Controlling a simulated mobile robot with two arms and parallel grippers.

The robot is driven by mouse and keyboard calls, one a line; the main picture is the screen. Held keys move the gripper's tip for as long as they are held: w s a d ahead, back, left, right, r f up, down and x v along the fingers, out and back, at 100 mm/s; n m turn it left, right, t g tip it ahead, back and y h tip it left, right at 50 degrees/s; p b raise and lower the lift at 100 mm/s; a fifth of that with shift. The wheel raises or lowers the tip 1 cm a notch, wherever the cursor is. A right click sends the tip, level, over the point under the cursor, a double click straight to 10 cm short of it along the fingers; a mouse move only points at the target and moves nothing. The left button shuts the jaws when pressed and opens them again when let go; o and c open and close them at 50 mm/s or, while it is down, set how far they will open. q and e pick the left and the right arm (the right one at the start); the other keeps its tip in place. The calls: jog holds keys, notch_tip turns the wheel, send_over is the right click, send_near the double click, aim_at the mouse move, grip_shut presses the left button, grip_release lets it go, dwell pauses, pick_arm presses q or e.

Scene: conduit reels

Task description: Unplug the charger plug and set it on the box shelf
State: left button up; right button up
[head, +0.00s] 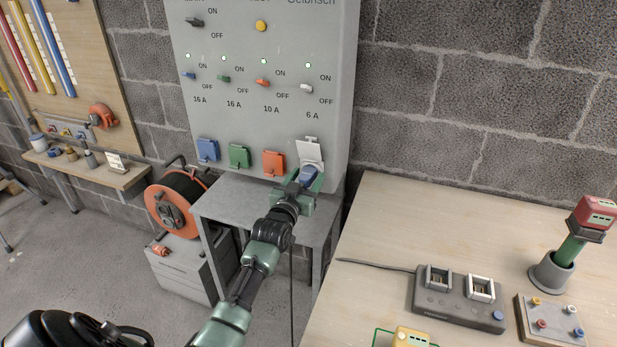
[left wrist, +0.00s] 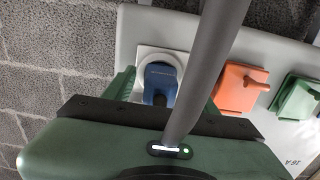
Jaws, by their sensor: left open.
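The blue charger plug (head: 309,176) sits in the white socket (head: 309,152) at the lower right of the grey switch box (head: 330,60), whose white cover is raised. In the left wrist view the plug (left wrist: 160,82) fills the middle of the round white socket (left wrist: 178,60). My left gripper (head: 306,180) is open at the plug, with a green finger on either side of it. I cannot tell whether the fingers touch it. The grey shelf (head: 235,198) is below the box, partly hidden by my left arm. My right gripper is not in view.
Orange (head: 273,163), green (head: 239,157) and blue (head: 207,150) covers line the box beside the socket. A thin dark cable (head: 291,270) hangs below my left gripper. An orange reel (head: 170,210) stands left of the shelf. A wooden bench (head: 450,225) with a charger (head: 455,300) is at right.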

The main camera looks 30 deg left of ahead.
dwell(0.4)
pick_arm(q)
grip_shut()
jog(key=shift+s+p, duration=0.1)
jog(key=shift+p, duration=0.35)
jog(key=shift+p+v, duration=0.85)
jog(key=shift+v, duration=0.45)
jog(key=shift+p+v, duration=1)
jog(key=shift+v, duration=0.6)
